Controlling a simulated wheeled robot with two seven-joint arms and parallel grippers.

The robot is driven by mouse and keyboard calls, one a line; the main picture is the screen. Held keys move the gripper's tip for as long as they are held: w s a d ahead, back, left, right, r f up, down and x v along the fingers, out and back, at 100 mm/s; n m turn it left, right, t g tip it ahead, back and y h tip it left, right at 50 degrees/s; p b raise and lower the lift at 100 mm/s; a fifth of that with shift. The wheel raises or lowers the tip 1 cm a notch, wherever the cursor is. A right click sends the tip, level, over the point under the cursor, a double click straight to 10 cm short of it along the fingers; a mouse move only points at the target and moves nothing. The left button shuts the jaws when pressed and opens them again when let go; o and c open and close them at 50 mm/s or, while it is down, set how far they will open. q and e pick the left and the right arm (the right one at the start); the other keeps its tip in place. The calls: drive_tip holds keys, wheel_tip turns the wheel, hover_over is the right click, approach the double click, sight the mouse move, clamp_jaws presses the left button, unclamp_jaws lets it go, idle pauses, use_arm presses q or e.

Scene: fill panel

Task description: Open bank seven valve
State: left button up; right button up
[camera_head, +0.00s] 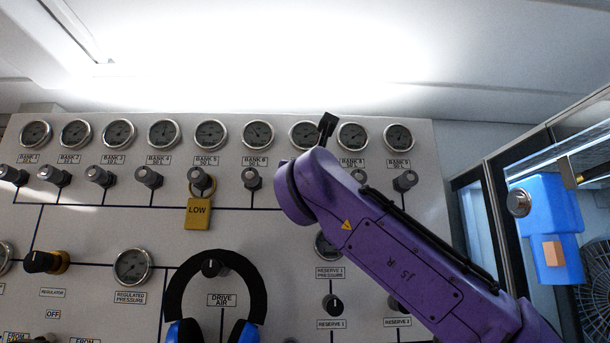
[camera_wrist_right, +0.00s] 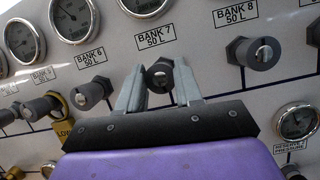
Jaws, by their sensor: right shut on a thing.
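The bank 7 valve knob (camera_wrist_right: 160,75) is a dark cylinder with a slotted metal end, under the "BANK 7 50 L" label (camera_wrist_right: 155,35) in the right wrist view. My right gripper (camera_wrist_right: 158,82) has its two grey fingers on either side of this knob, shut on it. In the head view my purple right arm (camera_head: 385,235) covers the bank 7 knob, its label and the right gripper's fingers. The bank 7 gauge (camera_head: 305,135) shows partly above the arm. My left gripper is not in view.
The bank 6 knob (camera_head: 251,178) and bank 8 knob (camera_wrist_right: 258,53) flank it. A yellow "LOW" tag (camera_head: 197,213) hangs from the bank 5 knob. Blue-black headphones (camera_head: 216,275) hang lower on the panel (camera_head: 100,232). A glass-fronted cabinet with a blue container (camera_head: 545,220) stands right.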

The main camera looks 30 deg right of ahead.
drive_tip(key=o, duration=1)
drive_tip(key=shift+w+f, duration=0.1)
drive_tip(key=shift+w+d, duration=0.15)
drive_tip(key=b+v, duration=0.6)
drive_tip(key=v, duration=0.4)
drive_tip(key=shift+f+b, duration=0.15)
drive_tip(key=shift+b, duration=0.2)
